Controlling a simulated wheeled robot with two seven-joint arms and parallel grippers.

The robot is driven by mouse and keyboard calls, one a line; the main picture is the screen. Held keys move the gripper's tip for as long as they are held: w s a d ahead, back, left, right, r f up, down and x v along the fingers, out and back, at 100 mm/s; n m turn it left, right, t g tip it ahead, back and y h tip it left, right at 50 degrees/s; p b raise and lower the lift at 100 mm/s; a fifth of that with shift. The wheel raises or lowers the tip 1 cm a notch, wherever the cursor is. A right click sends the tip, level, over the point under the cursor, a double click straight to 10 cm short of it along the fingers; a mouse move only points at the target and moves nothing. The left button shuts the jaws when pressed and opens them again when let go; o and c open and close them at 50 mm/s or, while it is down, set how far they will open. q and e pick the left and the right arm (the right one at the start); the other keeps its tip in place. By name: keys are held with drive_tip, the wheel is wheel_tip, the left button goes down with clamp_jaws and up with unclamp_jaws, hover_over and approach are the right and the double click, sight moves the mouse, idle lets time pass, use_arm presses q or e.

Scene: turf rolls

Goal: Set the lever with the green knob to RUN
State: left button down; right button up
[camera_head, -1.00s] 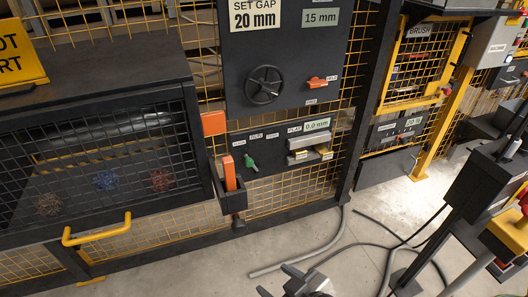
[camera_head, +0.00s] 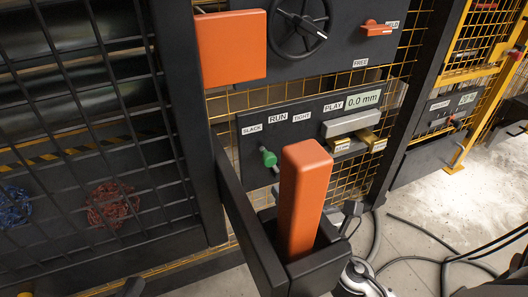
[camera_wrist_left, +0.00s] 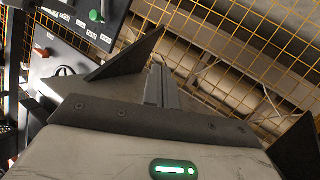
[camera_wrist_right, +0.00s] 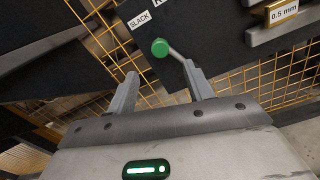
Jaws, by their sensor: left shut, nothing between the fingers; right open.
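The green knob (camera_head: 268,157) is on a short lever on the dark lower panel (camera_head: 235,165). The lever leans up and left, toward the SLACK label (camera_head: 251,129); the RUN label (camera_head: 277,117) is right of it. In the right wrist view, the green knob (camera_wrist_right: 160,47) is ahead of my right gripper (camera_wrist_right: 165,82); the fingers are open, with no contact visible. My left gripper (camera_wrist_left: 160,75) is shut and empty in its wrist view, with the green knob (camera_wrist_left: 96,15) far off at the upper left. In the head view, grey gripper parts show partly behind a bin.
An orange post (camera_head: 303,200) stands in a dark bin (camera_head: 258,240) before the panel, close to the lever in the head view. An orange plate (camera_head: 230,48) is above. Spacer blocks (camera_head: 352,146) sit right of the lever. Yellow mesh surrounds the panel; hoses lie on the floor.

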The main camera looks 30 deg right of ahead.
sight(271, 161)
use_arm(q)
drive_tip(key=shift+s+a+f+m+g+y+p, duration=0.1)
drive_tip(key=shift+a+f+m+g+y+p, duration=0.25)
drive_tip(key=shift+f+p, duration=0.2)
use_arm(e)
drive_tip(key=w, duration=1.3)
drive_tip(key=shift+w+d, duration=0.3)
drive_tip(key=shift+d, duration=0.05)
use_arm(q)
drive_tip(key=shift+r, duration=0.1)
